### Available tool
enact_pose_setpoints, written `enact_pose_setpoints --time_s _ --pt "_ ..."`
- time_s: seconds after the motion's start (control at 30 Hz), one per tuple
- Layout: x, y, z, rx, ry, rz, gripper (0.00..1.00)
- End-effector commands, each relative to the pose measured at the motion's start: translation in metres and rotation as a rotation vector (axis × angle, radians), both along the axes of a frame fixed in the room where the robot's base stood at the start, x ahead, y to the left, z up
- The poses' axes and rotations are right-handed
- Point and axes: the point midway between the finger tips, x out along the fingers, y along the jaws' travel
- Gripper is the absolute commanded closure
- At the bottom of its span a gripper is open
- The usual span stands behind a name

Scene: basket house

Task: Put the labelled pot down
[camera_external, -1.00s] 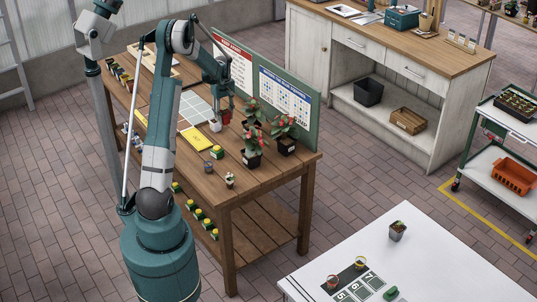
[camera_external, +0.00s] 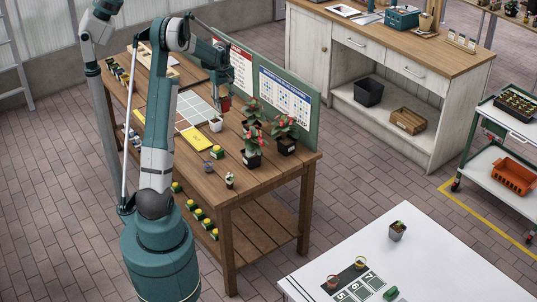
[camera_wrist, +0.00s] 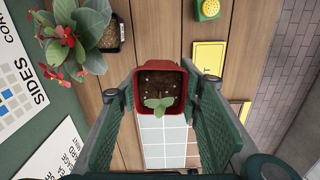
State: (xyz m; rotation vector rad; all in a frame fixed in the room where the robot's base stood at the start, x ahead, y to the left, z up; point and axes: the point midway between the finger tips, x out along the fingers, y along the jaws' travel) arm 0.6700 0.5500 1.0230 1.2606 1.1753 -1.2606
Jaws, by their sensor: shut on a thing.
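My gripper (camera_external: 222,92) is shut on a small red pot (camera_external: 225,104), which it holds near the sign boards over the potting table (camera_external: 262,178). In the wrist view the red pot (camera_wrist: 158,67) sits between the two fingers (camera_wrist: 160,92), with dark soil and a small green seedling inside. No label on the pot can be made out. A pale grid mat (camera_external: 190,113) lies on the table, and its tiles (camera_wrist: 165,140) show beyond the pot in the wrist view. The height of the pot above the table is hard to tell.
Red-flowered plants (camera_external: 285,128) in black pots stand to the right. A green board with posters (camera_external: 284,98) runs along the back edge. The table's front right corner is mostly bare.

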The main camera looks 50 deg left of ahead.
Motion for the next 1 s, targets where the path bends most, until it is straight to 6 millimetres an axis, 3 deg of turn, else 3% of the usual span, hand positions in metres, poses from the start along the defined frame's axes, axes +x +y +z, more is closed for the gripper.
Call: enact_pose_setpoints --time_s 0.2,0.47,1.0 --pt "0.001 -0.002 0.041 0.000 0.000 -0.002 0.84" --pt "0.038 -0.040 0.038 0.000 0.000 -0.067 0.84" --pt "0.128 -0.162 0.038 0.000 0.000 -0.249 0.84"
